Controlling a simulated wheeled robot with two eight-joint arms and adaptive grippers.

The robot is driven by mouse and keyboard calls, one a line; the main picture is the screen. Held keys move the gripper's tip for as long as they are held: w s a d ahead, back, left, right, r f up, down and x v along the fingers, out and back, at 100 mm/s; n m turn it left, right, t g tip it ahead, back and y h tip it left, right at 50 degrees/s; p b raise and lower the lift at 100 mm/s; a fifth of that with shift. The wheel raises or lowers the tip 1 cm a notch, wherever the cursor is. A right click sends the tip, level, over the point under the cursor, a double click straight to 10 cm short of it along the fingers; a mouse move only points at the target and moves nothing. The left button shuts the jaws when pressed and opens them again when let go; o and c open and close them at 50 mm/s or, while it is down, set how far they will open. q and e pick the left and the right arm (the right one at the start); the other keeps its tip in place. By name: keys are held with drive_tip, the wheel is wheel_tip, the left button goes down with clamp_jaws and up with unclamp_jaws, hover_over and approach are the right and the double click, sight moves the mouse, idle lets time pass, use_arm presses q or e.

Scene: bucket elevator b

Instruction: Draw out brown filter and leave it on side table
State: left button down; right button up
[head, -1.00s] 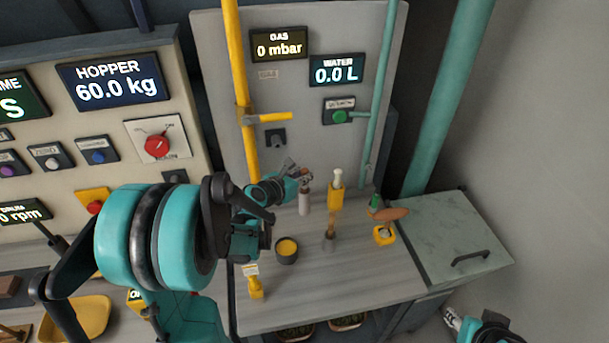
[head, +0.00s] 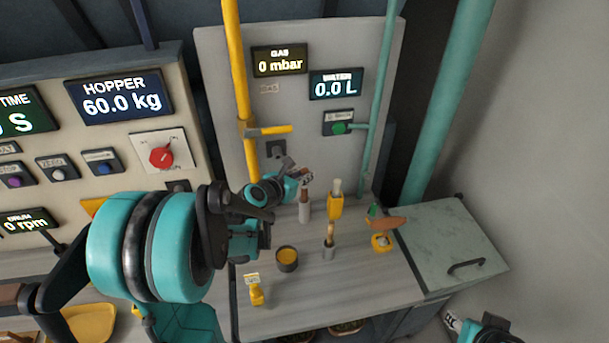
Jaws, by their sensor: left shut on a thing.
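My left gripper (head: 302,178) is shut at the back of the grey wood-topped table (head: 350,285), which appears to be the side table. Just below its fingertips a brown piece (head: 304,196), likely the brown filter, stands upright above a pale cylindrical holder (head: 304,213). The fingers hide its top, and its lower end is hidden in or behind the holder. My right gripper (head: 453,321) shows only partly at the bottom right edge; its finger opening is unclear.
Near the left gripper stand a yellow holder with a pale top (head: 336,203), a grey cup with a brown-handled tool (head: 328,250), a dark pot (head: 287,260), a yellow bottle (head: 256,293) and a trowel (head: 384,224). The table's front right is clear. A lidded cabinet (head: 452,240) adjoins it.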

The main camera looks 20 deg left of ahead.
use_arm(q)
drive_tip(key=shift+r+p, duration=2.5)
drive_tip(key=shift+r, duration=0.9)
drive_tip(key=shift+r+p, duration=1.55)
drive_tip(key=shift+r, duration=0.5)
drive_tip(key=shift+f, duration=0.1)
